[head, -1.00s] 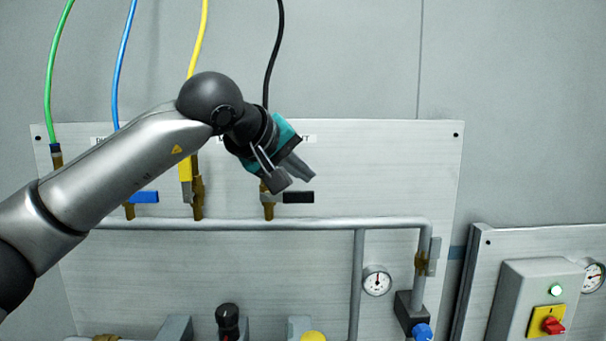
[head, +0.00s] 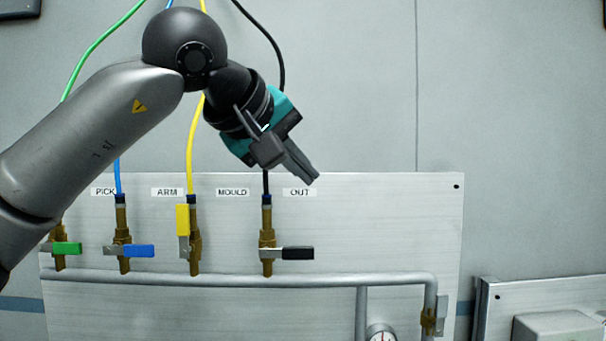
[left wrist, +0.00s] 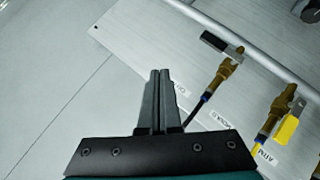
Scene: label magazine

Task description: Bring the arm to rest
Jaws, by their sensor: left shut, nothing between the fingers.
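My left gripper (head: 303,170) is shut and empty, with its fingers pointing down and right. It hangs in front of the panel's top edge, above the black valve handle (head: 298,253) and apart from it in the picture. In the left wrist view my shut fingers (left wrist: 159,75) lie together with nothing between them. My left arm (head: 95,140) comes in from the left and hides part of the hoses. The yellow valve handle (head: 183,219) stands upright. The black, blue (head: 138,251) and green (head: 66,249) handles lie level. My right gripper is out of view.
The metal panel (head: 390,225) carries a pipe (head: 330,279) under the valves and a gauge (head: 381,335), partly cut off. Hoses rise from the valves behind my arm. A second panel (head: 495,310) stands at lower right. The grey wall (head: 510,130) right of my gripper is clear.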

